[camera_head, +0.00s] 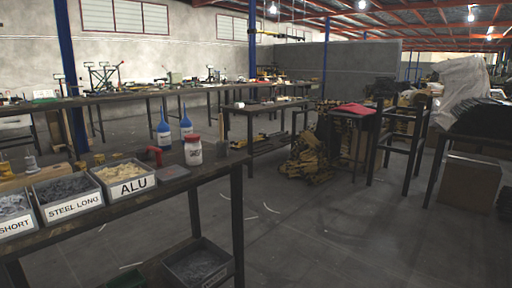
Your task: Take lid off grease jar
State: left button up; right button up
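A small white jar with a red lid (193,151) stands upright on the workbench (205,176), near its right end. It carries a dark label too small to read; it may be the grease jar. The lid sits on top of the jar. Neither of my grippers is in view, and nothing touches the jar.
Two blue bottles (163,129) stand behind the jar. Labelled bins, including one marked ALU (125,182), line the bench's front left. A red-handled tool (154,154) lies left of the jar. Open floor (290,230) lies to the right.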

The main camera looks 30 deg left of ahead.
aim_at(193, 150)
jog(key=i+l+u, duration=0.15)
jog(key=i, duration=0.35)
jog(key=i+l+u, duration=0.1)
jog(key=i, duration=0.35)
jog(key=i+l+u, duration=0.15)
jog(key=i+l, duration=0.15)
jog(key=i, duration=0.15)
jog(key=i+l+u, duration=0.15)
jog(key=u, duration=0.3)
jog(key=i+l+u, duration=0.2)
jog(key=u, duration=0.25)
jog(key=i+l+u, duration=0.25)
jog(key=u, duration=0.2)
